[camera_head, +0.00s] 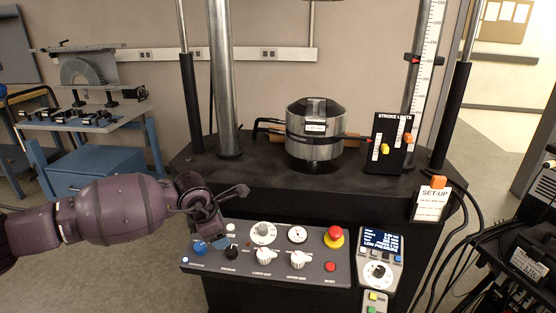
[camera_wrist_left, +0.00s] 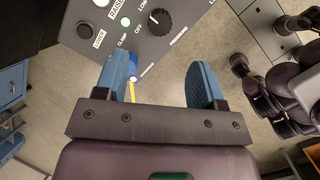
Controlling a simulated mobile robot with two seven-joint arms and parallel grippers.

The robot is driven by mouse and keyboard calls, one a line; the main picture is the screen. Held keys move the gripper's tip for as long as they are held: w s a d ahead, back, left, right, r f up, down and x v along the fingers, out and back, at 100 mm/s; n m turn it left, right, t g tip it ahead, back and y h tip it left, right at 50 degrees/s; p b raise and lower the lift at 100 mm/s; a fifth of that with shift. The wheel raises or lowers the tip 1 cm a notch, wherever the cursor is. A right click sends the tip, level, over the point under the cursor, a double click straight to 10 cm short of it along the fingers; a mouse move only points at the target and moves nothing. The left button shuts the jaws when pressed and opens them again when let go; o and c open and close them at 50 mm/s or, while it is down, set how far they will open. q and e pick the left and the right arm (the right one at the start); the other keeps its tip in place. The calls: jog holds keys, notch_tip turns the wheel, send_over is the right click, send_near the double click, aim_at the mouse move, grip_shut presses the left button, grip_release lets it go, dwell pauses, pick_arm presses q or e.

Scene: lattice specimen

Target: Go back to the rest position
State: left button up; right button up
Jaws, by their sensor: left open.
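My left gripper (camera_head: 222,212) hangs at the left end of the grey control panel (camera_head: 330,252) in the head view, above its left knobs. In the left wrist view the two blue finger pads of the left gripper (camera_wrist_left: 160,70) are spread apart with nothing between them. The panel's edge with black knobs and labels (camera_wrist_left: 135,40) lies beyond the fingertips, and a blue part shows near the left finger. I cannot tell whether that finger touches it. My right gripper is not in view.
A black machine table (camera_head: 240,168) behind the panel carries a round metal vessel (camera_head: 313,150) and a stroke-limits stand (camera_head: 390,150). A red stop button (camera_head: 334,237) and a handheld pendant (camera_head: 380,262) are to the right. A blue workbench (camera_head: 85,125) stands at left.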

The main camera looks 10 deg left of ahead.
pick_arm(q)
jog(key=s+d+r+n+t+h, duration=0.35)
jog(key=d+r+n+h, duration=0.65)
jog(key=d+r+h, duration=0.65)
jog(key=s+a+f+n+t+y, duration=0.4)
jog(key=a+f+n+y, duration=0.4)
jog(key=n, duration=0.7)
jog(key=s+a+f+n+t+y, duration=0.45)
jog(key=f+n, duration=0.55)
jog(key=n, duration=0.4)
jog(key=s+a+f+n+g+y, duration=0.2)
jog(key=s+a+f+n+y, duration=0.1)
jog(key=s+f, duration=0.5)
jog(key=s+a+f+n+g+y, duration=0.2)
jog(key=s+a+f+n, duration=0.3)
jog(key=s, duration=0.9)
notch_tip(320, 180, down, 4)
jog(key=shift+s+a+f+n+g+y, duration=0.3)
jog(key=shift+s+a+g+y, duration=0.1)
jog(key=shift+a, duration=0.55)
jog(key=shift+w, duration=0.1)
